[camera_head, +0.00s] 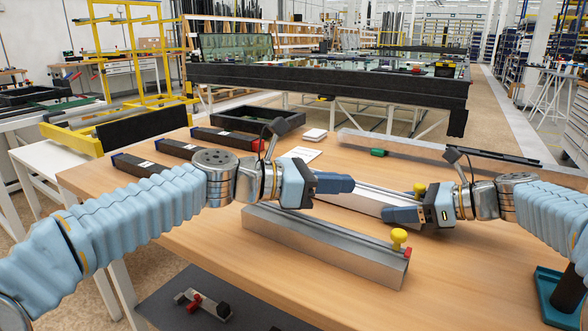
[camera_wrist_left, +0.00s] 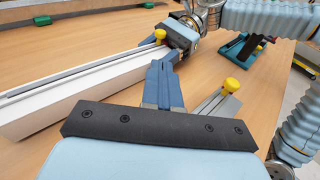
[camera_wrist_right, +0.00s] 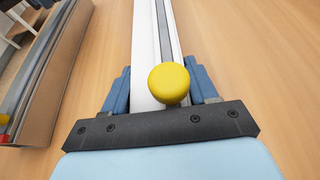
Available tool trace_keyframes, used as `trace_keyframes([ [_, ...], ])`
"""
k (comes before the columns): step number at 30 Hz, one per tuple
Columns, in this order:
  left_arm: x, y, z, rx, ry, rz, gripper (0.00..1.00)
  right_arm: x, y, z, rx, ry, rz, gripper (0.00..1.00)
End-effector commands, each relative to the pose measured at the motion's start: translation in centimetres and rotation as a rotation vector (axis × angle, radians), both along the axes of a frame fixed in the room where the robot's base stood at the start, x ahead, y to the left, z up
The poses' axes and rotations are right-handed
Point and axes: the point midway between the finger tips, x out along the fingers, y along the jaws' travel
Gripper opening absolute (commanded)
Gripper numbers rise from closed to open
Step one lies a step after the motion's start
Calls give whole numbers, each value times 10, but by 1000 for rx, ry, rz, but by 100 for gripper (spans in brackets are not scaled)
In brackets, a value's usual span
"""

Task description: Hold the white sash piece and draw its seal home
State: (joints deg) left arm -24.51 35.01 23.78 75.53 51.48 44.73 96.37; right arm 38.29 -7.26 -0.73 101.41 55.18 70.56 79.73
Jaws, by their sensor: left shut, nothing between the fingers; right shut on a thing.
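The white sash piece (camera_head: 350,203) lies along the bench, with a dark strip in its top groove and a yellow knob (camera_head: 419,188) near its right end. I cannot tell whether the strip is the seal. My right gripper (camera_head: 388,214) is shut on the sash piece; the right wrist view shows a finger on each side of the white body (camera_wrist_right: 146,50) beside the knob (camera_wrist_right: 169,83). My left gripper (camera_head: 352,184) is shut and empty above the sash piece, left of the knob; its fingers (camera_wrist_left: 162,66) point towards the right gripper in the left wrist view.
A grey metal profile (camera_head: 325,245) with its own yellow knob (camera_head: 398,236) and a red end lies in front. A teal stand (camera_head: 548,290) is at right.

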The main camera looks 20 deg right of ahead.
Motion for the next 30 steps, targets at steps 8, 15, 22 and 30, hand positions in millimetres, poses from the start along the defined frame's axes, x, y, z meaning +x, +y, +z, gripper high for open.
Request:
trace_keyframes([
  [8, 0, 0, 0, 0, 0, 0, 0, 0, 0, 1, 0, -1, -2, 70],
  [15, 0, 0, 0, 0, 0, 0, 0, 0, 0, 0, 0, -1, -2, 87],
  [22, 0, 0, 0, 0, 0, 0, 0, -3, -4, 2, 0, -1, -3, 87],
  [30, 0, 0, 0, 0, 0, 0, 0, -41, -35, 23, -4, -2, -6, 87],
])
